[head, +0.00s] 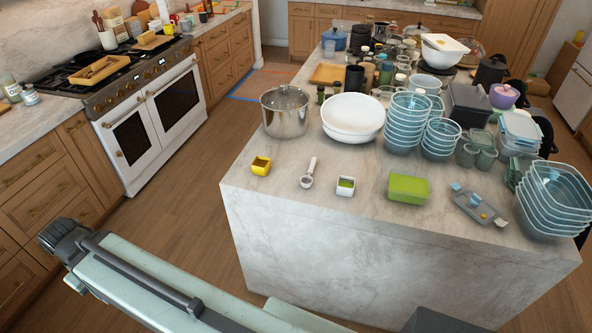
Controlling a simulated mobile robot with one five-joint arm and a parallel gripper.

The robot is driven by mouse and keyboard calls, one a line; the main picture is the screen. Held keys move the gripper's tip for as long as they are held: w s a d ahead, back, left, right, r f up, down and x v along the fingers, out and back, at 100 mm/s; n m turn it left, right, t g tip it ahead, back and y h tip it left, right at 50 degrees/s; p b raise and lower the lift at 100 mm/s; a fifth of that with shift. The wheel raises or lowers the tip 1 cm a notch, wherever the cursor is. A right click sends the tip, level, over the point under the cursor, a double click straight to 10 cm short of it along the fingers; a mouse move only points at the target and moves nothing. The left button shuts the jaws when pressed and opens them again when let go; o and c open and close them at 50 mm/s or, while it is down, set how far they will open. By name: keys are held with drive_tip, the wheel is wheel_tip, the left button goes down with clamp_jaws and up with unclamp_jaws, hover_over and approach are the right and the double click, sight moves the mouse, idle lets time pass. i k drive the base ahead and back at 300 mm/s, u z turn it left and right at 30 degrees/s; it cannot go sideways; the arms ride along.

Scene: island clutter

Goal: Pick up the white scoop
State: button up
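The white scoop (308,173) lies on the near part of the marble island top (290,200). Its round bowl end is toward the near edge, and its handle points away to the back. It stands apart between a small yellow bowl (261,166) on its left and a small white square cup (346,187) with green contents on its right. My pale green arm crosses the lower left of the head view, below and left of the island. My gripper's fingers cannot be made out.
A steel pot (285,111) and large white bowls (352,117) stand behind the scoop. A green box (408,188), a grey tray (478,208) and stacked glass bowls (556,199) are to the right. A stove (150,110) is at the left, with open floor between.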

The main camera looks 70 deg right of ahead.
sight(310, 172)
drive_tip(key=u, duration=0.05)
drive_tip(key=i, duration=3.45)
drive_tip(key=z, duration=3.45)
drive_tip(key=i, duration=0.95)
